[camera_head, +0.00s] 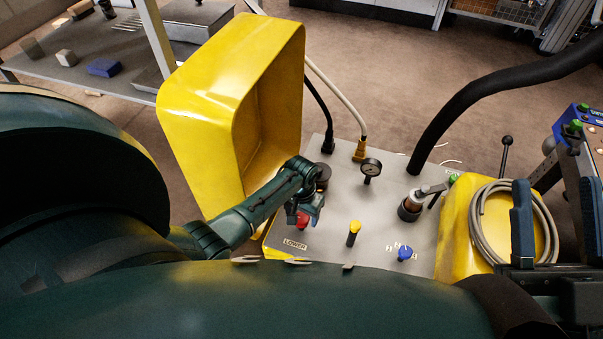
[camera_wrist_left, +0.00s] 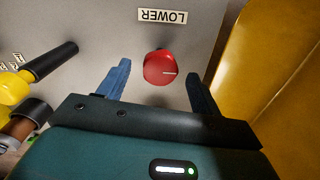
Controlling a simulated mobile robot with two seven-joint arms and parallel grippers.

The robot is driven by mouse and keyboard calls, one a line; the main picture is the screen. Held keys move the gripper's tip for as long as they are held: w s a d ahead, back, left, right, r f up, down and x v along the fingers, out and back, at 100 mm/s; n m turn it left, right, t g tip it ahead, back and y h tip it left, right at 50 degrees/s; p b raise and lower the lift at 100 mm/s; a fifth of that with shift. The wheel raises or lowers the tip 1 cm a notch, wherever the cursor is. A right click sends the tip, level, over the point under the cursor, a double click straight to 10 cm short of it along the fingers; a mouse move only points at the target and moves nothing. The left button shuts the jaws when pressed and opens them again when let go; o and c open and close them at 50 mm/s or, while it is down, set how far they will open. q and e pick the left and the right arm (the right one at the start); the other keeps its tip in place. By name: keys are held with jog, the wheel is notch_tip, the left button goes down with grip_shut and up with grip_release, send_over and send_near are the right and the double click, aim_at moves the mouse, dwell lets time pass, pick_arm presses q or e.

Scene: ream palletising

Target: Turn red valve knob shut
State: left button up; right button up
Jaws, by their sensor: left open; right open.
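The red valve knob (camera_head: 303,219) sits on the grey panel (camera_head: 331,236) near its LOWER label (camera_head: 295,244). In the left wrist view the round red knob (camera_wrist_left: 160,68) shows a white line pointing right. My left gripper (camera_head: 312,210) is over the knob; its two blue fingers (camera_wrist_left: 157,85) are apart on either side of it, with a visible gap on each side in that view. I cannot tell how far the fingertips are above the panel.
A coiled hose (camera_head: 545,235) lies at right. Cables rise behind.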

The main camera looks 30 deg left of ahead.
pick_arm(q)
jog(key=shift+f, duration=0.6)
jog(key=shift+c, duration=0.5)
jog(key=c, duration=0.9)
